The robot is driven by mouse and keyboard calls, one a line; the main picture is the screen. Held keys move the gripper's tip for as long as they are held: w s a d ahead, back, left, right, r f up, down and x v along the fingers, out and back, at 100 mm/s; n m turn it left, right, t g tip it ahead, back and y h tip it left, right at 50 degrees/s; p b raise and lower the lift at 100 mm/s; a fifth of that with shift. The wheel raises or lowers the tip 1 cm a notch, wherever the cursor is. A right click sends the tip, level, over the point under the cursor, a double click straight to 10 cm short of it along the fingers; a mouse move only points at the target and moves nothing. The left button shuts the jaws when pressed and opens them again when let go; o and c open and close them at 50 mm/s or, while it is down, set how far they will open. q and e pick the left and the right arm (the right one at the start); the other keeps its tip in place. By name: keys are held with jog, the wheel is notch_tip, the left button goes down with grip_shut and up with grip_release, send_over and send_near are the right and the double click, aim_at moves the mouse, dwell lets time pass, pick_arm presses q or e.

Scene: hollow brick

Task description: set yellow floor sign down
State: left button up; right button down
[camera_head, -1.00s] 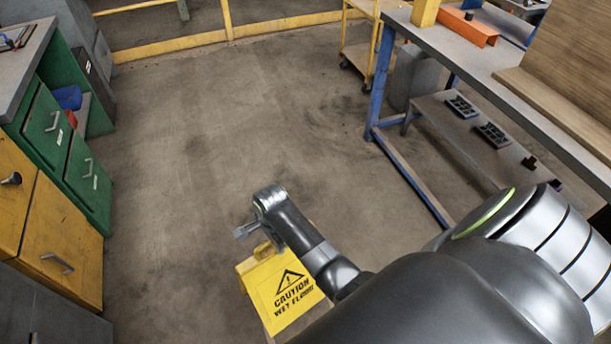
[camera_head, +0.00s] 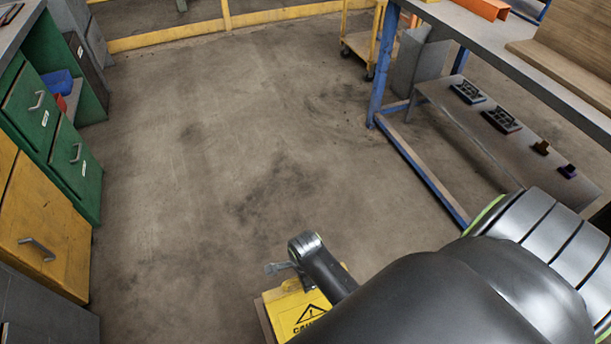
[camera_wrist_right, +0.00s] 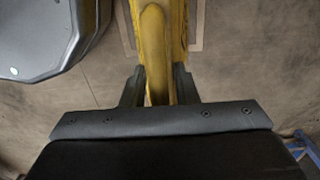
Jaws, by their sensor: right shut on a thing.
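The yellow floor sign (camera_head: 294,309) shows at the bottom of the head view, with a black warning triangle and the start of "CAUTION". My right arm hides much of it, and the frame cuts off its lower part. In the right wrist view, the yellow top of the sign (camera_wrist_right: 160,45) runs between the two dark fingers of my right gripper (camera_wrist_right: 159,88). That gripper is shut on it. Whether the sign's feet touch the floor cannot be seen. My left gripper is not in view.
Open concrete floor (camera_head: 210,190) lies ahead and to the left. Green and yellow drawer cabinets (camera_head: 45,235) stand along the left. A blue-legged workbench (camera_head: 385,70) with a low grey shelf (camera_head: 500,150) stands on the right. A yellow rail (camera_head: 170,38) and a cart (camera_head: 362,45) are at the back.

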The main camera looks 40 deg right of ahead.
pick_arm(q)
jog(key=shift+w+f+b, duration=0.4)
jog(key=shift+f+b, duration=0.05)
jog(key=shift+b, duration=0.3)
pick_arm(e)
jog(key=shift+w+f, duration=0.1)
jog(key=shift+f, duration=2.7)
jog(key=c, duration=1.1)
grip_release()
notch_tip(320, 180, up, 11)
jog(key=p, duration=0.3)
jog(key=shift+f, duration=0.15)
jog(key=shift+r+p, duration=0.35)
jog(key=shift+r, duration=0.35)
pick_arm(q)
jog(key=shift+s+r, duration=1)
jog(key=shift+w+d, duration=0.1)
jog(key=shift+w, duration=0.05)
